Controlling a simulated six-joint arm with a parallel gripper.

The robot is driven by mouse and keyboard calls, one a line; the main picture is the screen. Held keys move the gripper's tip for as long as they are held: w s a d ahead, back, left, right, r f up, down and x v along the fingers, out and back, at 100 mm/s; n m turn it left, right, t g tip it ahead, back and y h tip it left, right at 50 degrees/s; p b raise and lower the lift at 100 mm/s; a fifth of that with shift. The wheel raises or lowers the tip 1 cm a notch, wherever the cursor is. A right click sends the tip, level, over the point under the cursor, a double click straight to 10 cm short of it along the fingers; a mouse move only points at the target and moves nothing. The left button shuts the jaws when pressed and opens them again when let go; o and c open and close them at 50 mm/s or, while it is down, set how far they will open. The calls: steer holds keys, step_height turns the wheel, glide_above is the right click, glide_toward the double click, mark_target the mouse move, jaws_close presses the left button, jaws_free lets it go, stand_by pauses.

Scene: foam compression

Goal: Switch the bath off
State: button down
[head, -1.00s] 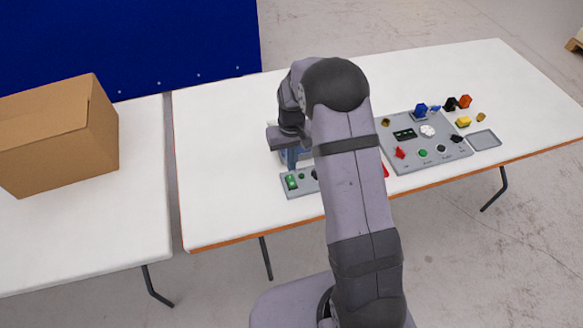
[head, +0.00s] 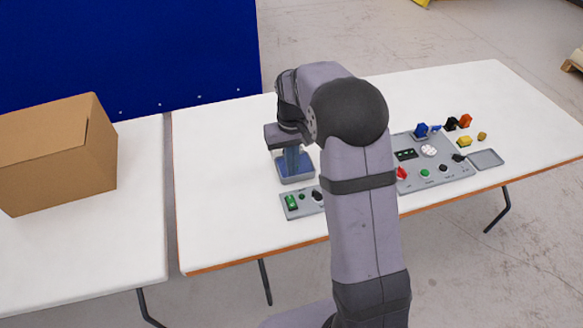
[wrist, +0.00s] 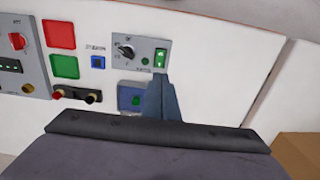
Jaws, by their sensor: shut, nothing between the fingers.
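The bath (head: 296,180) is a small grey-rimmed tank with blue inside, on the white table behind a grey control panel. In the wrist view the bath (wrist: 131,104) is partly hidden by my gripper. The panel (wrist: 117,68) has a green rocker switch (wrist: 160,59), a black knob (wrist: 126,50) and a small green button (wrist: 145,60). The switch (head: 291,202) shows at the panel's left end in the head view. I cannot tell its position. My gripper (wrist: 160,80) is shut and empty. In the head view its fingers (head: 292,160) appear above the bath.
A larger grey panel (head: 440,178) with a red knob and several buttons stands to the right, partly behind my arm. Loose blue, black, orange and yellow parts lie beyond it. A cardboard box (head: 60,150) sits on the left table. The table left of the bath is clear.

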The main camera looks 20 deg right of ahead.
steer(key=w+b, duration=0.1)
steer(key=b, duration=0.2)
steer(key=shift+w, duration=0.25)
steer(key=shift+f, duration=0.1)
steer(key=p, duration=0.3)
glide_above(290, 197)
step_height(290, 197, down, 12)
steer(key=shift+s, duration=0.15)
steer(key=shift+f, duration=0.85)
